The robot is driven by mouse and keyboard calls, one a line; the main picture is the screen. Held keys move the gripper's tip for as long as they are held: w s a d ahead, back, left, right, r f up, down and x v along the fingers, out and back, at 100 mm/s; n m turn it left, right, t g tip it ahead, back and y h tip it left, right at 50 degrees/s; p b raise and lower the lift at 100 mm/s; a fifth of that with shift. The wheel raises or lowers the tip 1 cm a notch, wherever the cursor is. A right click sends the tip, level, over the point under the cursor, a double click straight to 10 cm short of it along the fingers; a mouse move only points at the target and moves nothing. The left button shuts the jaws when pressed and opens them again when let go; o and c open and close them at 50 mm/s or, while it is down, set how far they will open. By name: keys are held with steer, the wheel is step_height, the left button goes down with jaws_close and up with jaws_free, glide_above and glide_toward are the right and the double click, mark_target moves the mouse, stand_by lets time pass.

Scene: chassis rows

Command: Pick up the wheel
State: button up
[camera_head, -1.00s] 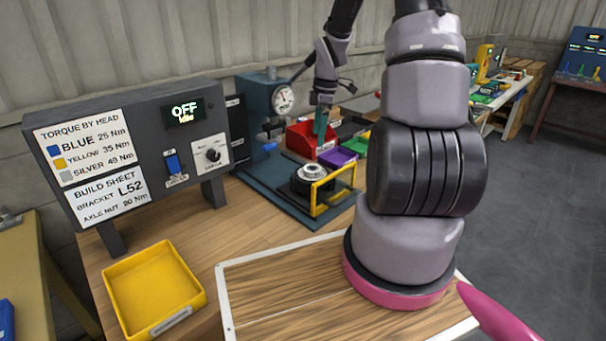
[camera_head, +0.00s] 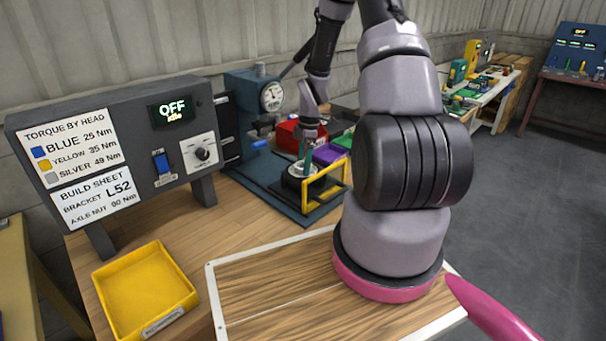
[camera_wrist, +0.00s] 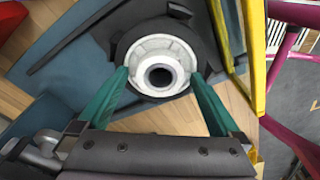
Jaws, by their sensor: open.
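The wheel (camera_head: 296,184) sits on the blue base plate of the gauge press, behind a yellow frame. In the wrist view its pale round hub (camera_wrist: 143,52) with a dark centre hole shows within a black surround. My gripper (camera_head: 304,166) points down over the wheel. In the wrist view its green fingers (camera_wrist: 158,76) are apart, with a tip on either side of the hub and nothing held. Whether the tips touch the hub I cannot tell. In the head view the fingers partly cover the wheel.
The yellow frame (camera_head: 322,197) stands close in front of the wheel. The press (camera_head: 252,100) with its round gauge is behind to the left. Red (camera_head: 288,133) and purple (camera_head: 327,154) bins stand behind. An empty yellow tray (camera_head: 143,288) lies at the front left.

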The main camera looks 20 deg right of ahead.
steer(key=shift+f, duration=0.15)
steer(key=shift+c, duration=0.3)
jaws_close()
step_height(320, 180, up, 10)
stand_by(0.4)
steer(key=shift+r, duration=1.55)
